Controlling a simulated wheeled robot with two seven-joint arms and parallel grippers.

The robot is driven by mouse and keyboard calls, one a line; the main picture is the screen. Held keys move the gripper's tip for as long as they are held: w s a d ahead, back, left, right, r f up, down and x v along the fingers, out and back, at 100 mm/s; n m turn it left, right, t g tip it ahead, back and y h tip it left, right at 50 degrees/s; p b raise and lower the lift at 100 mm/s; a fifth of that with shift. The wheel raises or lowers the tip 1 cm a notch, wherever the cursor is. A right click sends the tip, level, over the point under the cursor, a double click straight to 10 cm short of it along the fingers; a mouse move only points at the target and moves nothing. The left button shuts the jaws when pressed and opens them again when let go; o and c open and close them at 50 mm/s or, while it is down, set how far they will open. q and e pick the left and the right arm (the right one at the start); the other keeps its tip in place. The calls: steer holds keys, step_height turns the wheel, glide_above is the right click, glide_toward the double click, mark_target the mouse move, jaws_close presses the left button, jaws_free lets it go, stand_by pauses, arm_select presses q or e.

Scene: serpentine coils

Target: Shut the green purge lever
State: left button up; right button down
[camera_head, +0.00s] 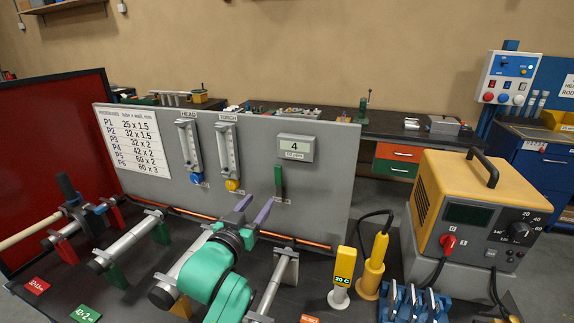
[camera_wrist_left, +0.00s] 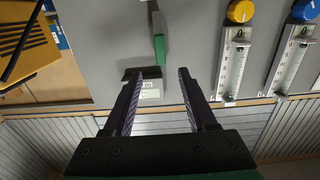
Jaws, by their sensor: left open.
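The green purge lever (camera_head: 278,179) stands upright on the grey panel (camera_head: 330,190), below a small display box (camera_head: 295,148) reading 4. My left gripper (camera_head: 257,203) is open and empty, its two purple-grey fingers pointing at the panel just left of and below the lever. In the left wrist view the lever (camera_wrist_left: 159,48) lies ahead of the gap between the spread fingers (camera_wrist_left: 160,74), apart from both. The picture there is turned over, with the display box (camera_wrist_left: 147,88) below the lever. My right gripper is not in view.
Two flow meters with a blue knob (camera_head: 197,178) and a yellow knob (camera_head: 232,185) sit left of the lever. A copper tube (camera_head: 305,242) runs along the panel's foot. Tubes on stands fill the bench's left. A yellow handheld tool (camera_head: 374,263) and yellow power unit (camera_head: 478,205) stand right.

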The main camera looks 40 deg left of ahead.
mark_target(278, 173)
arm_select(q)
steer(key=b+x, duration=0.1)
steer(key=x, duration=0.2)
steer(key=b+x, duration=0.2)
steer(key=x, duration=0.2)
steer(key=r+b+x, duration=0.1)
steer(key=b+x, duration=0.1)
steer(key=x, duration=0.2)
steer(key=shift+w+a+r, duration=0.1)
steer(key=shift+w, duration=0.15)
steer(key=shift+w+r, duration=0.1)
steer(key=shift+w, duration=0.1)
steer(key=shift+w+a, duration=0.15)
steer(key=shift+w, duration=0.05)
jaws_close()
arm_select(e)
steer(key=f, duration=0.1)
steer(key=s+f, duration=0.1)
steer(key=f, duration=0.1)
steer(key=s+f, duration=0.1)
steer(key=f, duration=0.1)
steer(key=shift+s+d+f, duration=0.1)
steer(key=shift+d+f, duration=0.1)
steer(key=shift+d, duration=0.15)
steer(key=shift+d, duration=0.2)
